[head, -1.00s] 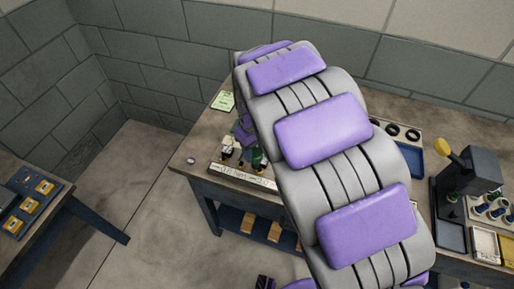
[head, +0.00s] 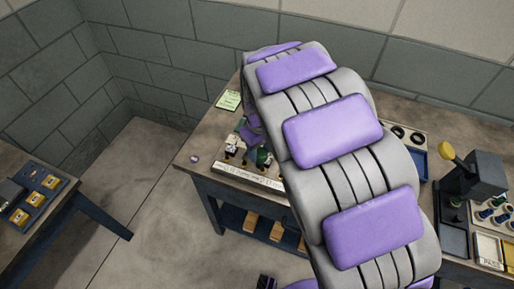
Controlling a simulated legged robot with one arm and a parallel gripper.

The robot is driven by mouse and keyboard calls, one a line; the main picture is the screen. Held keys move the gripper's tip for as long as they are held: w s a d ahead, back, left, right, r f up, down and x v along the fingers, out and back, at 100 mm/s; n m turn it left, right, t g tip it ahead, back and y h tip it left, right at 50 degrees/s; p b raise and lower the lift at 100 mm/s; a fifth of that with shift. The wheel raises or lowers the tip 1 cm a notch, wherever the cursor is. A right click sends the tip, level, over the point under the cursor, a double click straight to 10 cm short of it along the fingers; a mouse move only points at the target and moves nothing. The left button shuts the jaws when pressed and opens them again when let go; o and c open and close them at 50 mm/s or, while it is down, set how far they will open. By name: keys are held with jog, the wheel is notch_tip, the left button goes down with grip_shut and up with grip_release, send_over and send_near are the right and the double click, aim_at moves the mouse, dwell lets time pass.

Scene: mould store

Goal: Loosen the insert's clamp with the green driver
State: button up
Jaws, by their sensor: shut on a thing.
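My arm crosses the middle of the head view and hides much of the bench (head: 203,153). Part of my gripper (head: 251,130) shows as small purple pieces past the arm's left edge, above a pale labelled rack (head: 245,175) at the bench's front. A green handle (head: 263,157), seemingly the green driver, is at the gripper, half hidden by the arm. I cannot tell whether it is clear of the rack. Other small dark and pale tools (head: 231,151) stand beside it. I cannot make out the insert's clamp.
A dark blue tray with yellow blocks (head: 37,198) lies on a second table at the left. A dark press-like device with a yellow knob (head: 446,150) stands at the bench's right, near small bottles. A green note (head: 228,100) lies at the back left. Floor between the tables is clear.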

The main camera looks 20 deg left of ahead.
jog(key=shift+d, duration=0.5)
jog(key=shift+d, duration=0.2)
dwell(0.3)
jog(key=shift+a+f, duration=0.15)
jog(key=shift+a, duration=0.25)
jog(key=shift+d+f, duration=0.15)
jog(key=shift+f, duration=0.75)
dwell(0.7)
